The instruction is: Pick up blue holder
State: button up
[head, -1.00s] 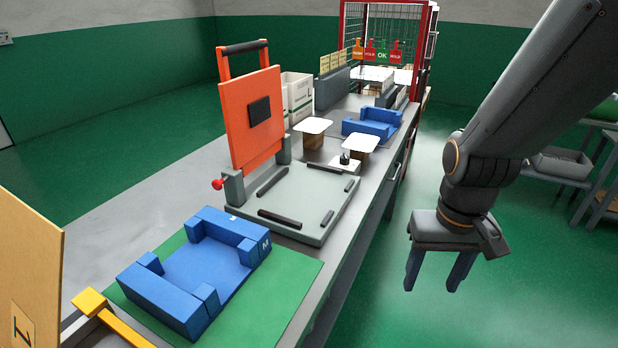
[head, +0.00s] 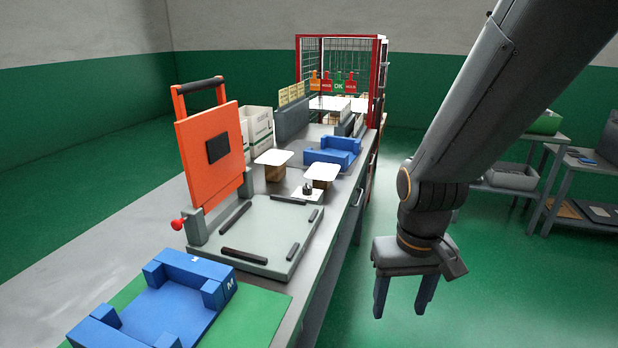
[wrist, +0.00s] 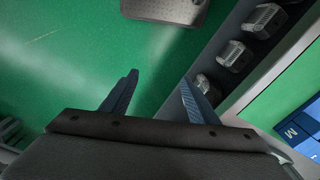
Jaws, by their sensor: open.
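A blue holder (head: 170,312) marked M lies on a green mat (head: 255,318) at the near left of the bench in the head view, cut off by the bottom edge. A corner of it also shows at the right of the wrist view (wrist: 292,134). A second blue holder (head: 333,153) sits farther back on the bench. My gripper (head: 400,308) hangs open and empty over the floor, to the right of the bench and apart from both holders. Its two fingers point down in the head view and stand apart in the wrist view (wrist: 160,90).
A grey fixture (head: 262,232) with an upright orange lid (head: 205,175) stands behind the near holder. White-topped blocks (head: 273,158) stand beyond it, before a red-framed cage (head: 377,90). Side tables with bins (head: 512,178) stand at the right. The green floor between is open.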

aim_at(341, 151)
jog(key=k, duration=0.5)
jog(key=z, duration=0.85)
jog(key=i, duration=2.15)
jog(key=u, duration=1.4)
jog(key=i, duration=1.1)
jog(key=u, duration=0.2)
